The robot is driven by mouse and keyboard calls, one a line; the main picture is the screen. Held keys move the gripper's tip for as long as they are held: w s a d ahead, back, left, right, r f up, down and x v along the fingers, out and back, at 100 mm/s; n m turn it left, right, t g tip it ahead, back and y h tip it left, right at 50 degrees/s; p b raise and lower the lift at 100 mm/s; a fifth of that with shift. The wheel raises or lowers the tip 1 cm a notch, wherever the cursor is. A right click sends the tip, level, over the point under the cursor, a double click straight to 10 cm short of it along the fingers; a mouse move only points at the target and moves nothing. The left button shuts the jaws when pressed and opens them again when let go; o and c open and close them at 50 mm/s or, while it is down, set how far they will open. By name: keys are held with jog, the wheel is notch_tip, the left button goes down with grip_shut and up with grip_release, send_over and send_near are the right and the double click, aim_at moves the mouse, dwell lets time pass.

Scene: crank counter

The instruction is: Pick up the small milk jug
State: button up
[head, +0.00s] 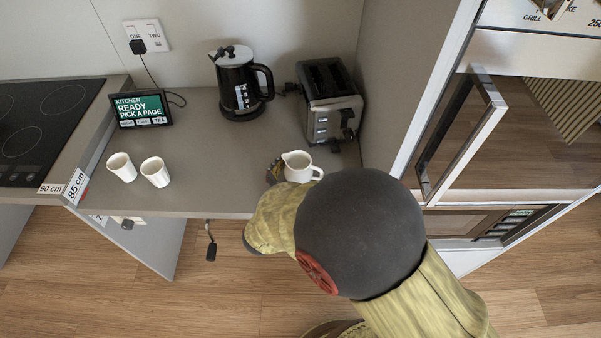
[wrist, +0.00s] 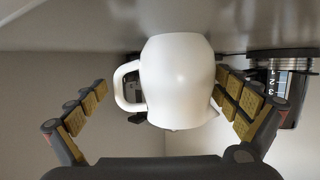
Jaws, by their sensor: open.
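The small white milk jug (head: 298,168) stands upright on the counter near its front edge, in front of the toaster. Its spout is at the left and its handle at the right in the head view. In the wrist view, which shows the counter at the top, the jug (wrist: 178,80) fills the middle with its handle at the left. My gripper (wrist: 160,84) is open, with one padded finger on each side of the jug. A gap shows beside the handle; the other finger is close to the body. In the head view my gripper (head: 275,173) is mostly hidden by my arm.
Two white cups (head: 121,167) (head: 155,172) stand at the left of the counter (head: 215,180). A black kettle (head: 238,85) and a toaster (head: 331,103) stand behind the jug. A small screen (head: 141,108) is by the hob. A side panel (head: 400,75) bounds the right.

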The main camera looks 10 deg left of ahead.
jog(key=shift+c, duration=0.7)
jog(key=c, duration=1.1)
jog(key=shift+r, duration=0.15)
jog(key=shift+c, duration=0.4)
